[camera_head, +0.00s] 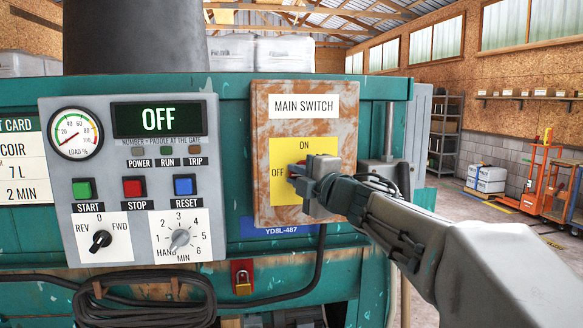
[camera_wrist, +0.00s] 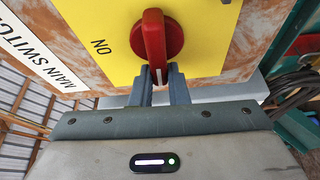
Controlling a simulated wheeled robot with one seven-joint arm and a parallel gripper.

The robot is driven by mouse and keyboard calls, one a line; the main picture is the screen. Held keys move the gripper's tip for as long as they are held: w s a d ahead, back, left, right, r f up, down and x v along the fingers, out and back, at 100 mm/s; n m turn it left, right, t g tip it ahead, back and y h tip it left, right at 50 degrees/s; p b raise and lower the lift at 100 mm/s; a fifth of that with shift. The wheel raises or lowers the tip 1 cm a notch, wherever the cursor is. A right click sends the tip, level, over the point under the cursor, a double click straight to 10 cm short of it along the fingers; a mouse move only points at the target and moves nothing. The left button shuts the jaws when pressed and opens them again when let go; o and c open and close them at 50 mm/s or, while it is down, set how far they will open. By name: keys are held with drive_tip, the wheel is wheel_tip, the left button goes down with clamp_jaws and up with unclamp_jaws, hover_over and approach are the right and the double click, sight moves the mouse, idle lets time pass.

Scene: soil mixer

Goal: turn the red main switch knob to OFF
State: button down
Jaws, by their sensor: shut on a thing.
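The red main switch knob (camera_wrist: 153,40) sits on a yellow plate (camera_wrist: 205,45), with its grip bar running up and down in the wrist view. My gripper (camera_wrist: 160,82) is shut on the lower end of that bar. In the head view my gripper (camera_head: 298,172) comes from the right and covers most of the knob, beside the OFF mark (camera_head: 278,173). The bar's held end lies towards the OFF side, and the ON mark (camera_head: 304,146) is above. The display (camera_head: 158,119) reads OFF in green.
The main switch box (camera_head: 306,210) has a rusty face. Left of it stands a grey control panel (camera_head: 130,175) with buttons and dials. Open floor lies to the right, with an orange cart (camera_head: 545,185).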

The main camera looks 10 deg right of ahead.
drive_tip(key=shift+n, duration=0.5)
drive_tip(key=c, duration=1.4)
unclamp_jaws()
drive_tip(key=shift+s, duration=0.1)
drive_tip(key=v, duration=1.3)
drive_tip(key=shift+s+d, duration=0.15)
drive_tip(key=shift+s, duration=0.15)
